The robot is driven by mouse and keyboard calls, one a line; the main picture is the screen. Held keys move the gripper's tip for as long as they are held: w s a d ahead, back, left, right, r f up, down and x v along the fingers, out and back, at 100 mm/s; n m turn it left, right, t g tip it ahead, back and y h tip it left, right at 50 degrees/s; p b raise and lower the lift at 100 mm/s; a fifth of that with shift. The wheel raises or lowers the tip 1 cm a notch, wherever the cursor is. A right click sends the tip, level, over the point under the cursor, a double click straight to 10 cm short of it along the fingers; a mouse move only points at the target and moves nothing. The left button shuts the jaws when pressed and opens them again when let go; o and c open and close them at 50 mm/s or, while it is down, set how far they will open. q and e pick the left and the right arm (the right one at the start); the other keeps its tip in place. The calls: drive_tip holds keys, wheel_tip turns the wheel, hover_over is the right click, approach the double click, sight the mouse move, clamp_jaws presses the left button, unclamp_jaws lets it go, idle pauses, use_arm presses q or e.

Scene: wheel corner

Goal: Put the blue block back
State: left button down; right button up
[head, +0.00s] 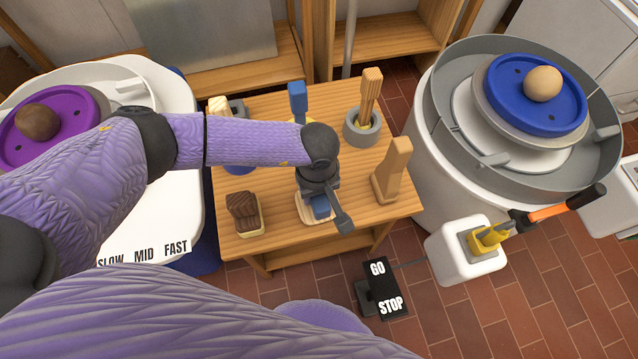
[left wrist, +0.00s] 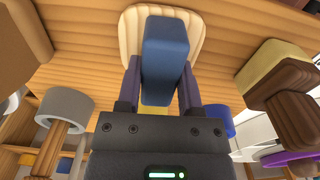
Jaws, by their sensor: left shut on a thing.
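My left gripper (head: 322,198) reaches over the wooden table from the left and is shut on the blue block (head: 320,207). In the left wrist view, the blue block (left wrist: 165,60) sits between the two purple-grey fingers (left wrist: 157,90). A pale rounded wooden pad (head: 303,207) lies directly under the block on the table, and it also shows behind the block in the left wrist view (left wrist: 132,38). I cannot tell whether the block touches the pad. The gripper hides part of the block. My right gripper is not in view.
On the table (head: 275,240) stand a brown brush (head: 243,212), a tan wooden block (head: 393,170), a grey cup (head: 361,128) with a wooden-handled tool, and a blue-topped piece (head: 298,100). Wheels flank the table, with a blue disc (head: 515,100) right and a purple disc (head: 75,120) left.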

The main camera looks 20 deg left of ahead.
use_arm(q)
drive_tip(key=shift+f, duration=0.3)
drive_tip(key=shift+c, duration=1.2)
unclamp_jaws()
drive_tip(key=shift+r, duration=0.1)
drive_tip(key=shift+r, duration=0.1)
